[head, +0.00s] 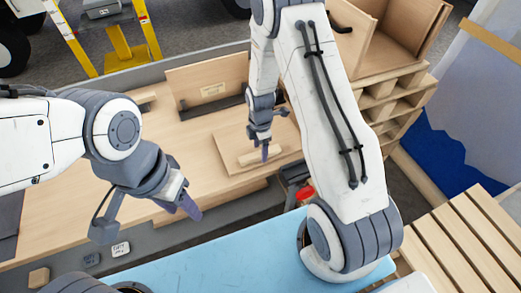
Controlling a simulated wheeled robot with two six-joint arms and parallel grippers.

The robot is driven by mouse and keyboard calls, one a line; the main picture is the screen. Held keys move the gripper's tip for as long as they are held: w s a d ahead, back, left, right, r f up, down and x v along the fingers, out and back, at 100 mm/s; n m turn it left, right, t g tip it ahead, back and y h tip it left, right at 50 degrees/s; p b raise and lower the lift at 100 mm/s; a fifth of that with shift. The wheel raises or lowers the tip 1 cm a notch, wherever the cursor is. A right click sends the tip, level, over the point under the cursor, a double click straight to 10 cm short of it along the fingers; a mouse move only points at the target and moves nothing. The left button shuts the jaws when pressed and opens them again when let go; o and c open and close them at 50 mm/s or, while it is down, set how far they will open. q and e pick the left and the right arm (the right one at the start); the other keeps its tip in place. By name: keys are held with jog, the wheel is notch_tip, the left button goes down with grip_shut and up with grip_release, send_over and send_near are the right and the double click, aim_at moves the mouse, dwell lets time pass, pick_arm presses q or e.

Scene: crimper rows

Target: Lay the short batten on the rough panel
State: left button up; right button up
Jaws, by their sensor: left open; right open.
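A short pale wooden batten (247,160) lies on a flat square wooden panel (230,141) on the workbench. I cannot tell from the surface whether this panel is the rough one. My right gripper (266,150) is open, pointing down just above the batten, and partly covers it. Whether its fingers touch the batten I cannot tell. My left gripper (190,206) is open and empty, over the front edge of the bench, to the left of the panel and nearer to me.
An upright board with a label (213,91) stands behind the panel. Shelved wooden boxes (398,90) are at the right, and a slatted pallet (470,228) at the front right. A yellow ladder (137,45) stands behind. The bench left of the panel is mostly clear.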

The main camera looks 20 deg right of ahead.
notch_tip(320, 180, up, 10)
jog(key=b, duration=0.1)
jog(key=shift+f+b, duration=0.2)
jog(key=shift+b, duration=0.15)
jog(key=s+a+r+m, duration=0.5)
jog(key=s+a+r, duration=0.4)
jog(key=s+a, duration=0.15)
jog(key=s+a+r+m, duration=0.2)
jog(key=s+m, duration=0.1)
jog(key=s, duration=0.3)
jog(key=s+a+r+m+y, duration=0.1)
jog(key=s+r+m, duration=0.1)
jog(key=s, duration=0.5)
jog(key=shift+s+a+m+b, duration=0.15)
jog(key=shift+a+m+b, duration=0.2)
jog(key=shift+m, duration=0.25)
